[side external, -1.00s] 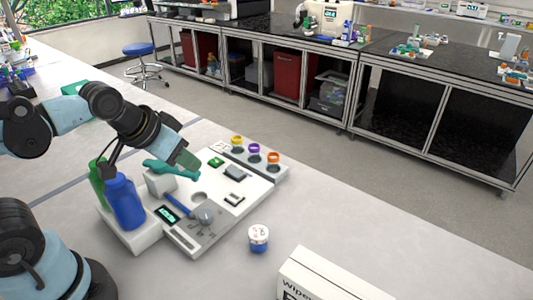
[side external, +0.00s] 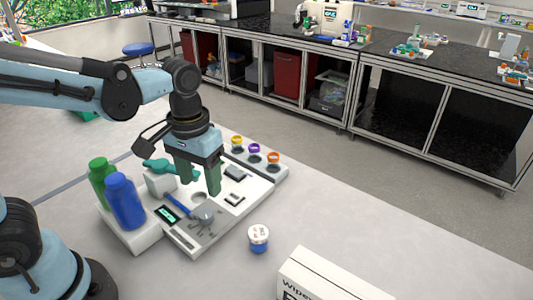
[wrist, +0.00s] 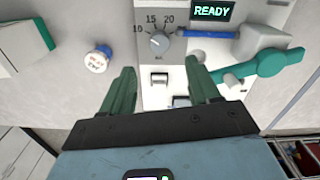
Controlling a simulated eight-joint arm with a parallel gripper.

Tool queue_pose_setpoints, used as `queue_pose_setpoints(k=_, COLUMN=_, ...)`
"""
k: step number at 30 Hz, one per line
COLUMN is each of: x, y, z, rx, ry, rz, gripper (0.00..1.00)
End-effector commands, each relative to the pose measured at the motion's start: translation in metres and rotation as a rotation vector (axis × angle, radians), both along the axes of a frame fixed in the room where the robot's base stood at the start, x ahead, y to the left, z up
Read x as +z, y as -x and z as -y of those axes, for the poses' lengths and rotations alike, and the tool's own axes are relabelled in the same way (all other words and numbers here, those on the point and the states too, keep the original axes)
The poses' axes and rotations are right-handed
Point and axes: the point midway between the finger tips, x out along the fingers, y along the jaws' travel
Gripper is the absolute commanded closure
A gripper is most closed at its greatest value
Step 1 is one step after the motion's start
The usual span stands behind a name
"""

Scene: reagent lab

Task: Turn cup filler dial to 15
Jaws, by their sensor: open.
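The cup filler is a white machine (side external: 222,212) on the bench. Its grey round dial (side external: 204,217) sits near the front; in the wrist view the dial (wrist: 160,43) shows with 10, 15 and 20 printed around it. Its exact setting is too small to tell. A display (wrist: 212,11) beside it reads READY. My gripper (side external: 199,188) has green fingers and points down above the machine, behind the dial in the side view. In the wrist view the open, empty fingers (wrist: 160,66) are spread, with the dial beyond the tips and between them.
A blue bottle (side external: 125,203) and a green bottle (side external: 101,178) stand at the machine's left. A teal handle (wrist: 265,65) and a blue bar (wrist: 205,34) lie close to the dial. A small blue-and-white cup (side external: 258,238) and a wipes box (side external: 325,280) stand in front.

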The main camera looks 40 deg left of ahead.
Motion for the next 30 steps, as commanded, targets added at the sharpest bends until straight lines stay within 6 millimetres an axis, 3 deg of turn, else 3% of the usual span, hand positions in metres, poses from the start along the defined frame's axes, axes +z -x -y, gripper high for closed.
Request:
queue_pose_setpoints(k=18, x=-0.074, y=-0.001, z=0.000, rx=0.000, ry=0.000, rz=0.002, gripper=0.39)
queue_pose_setpoints(k=30, x=-0.090, y=0.000, z=0.000, rx=0.000, ry=-0.001, rz=0.003, gripper=0.39)
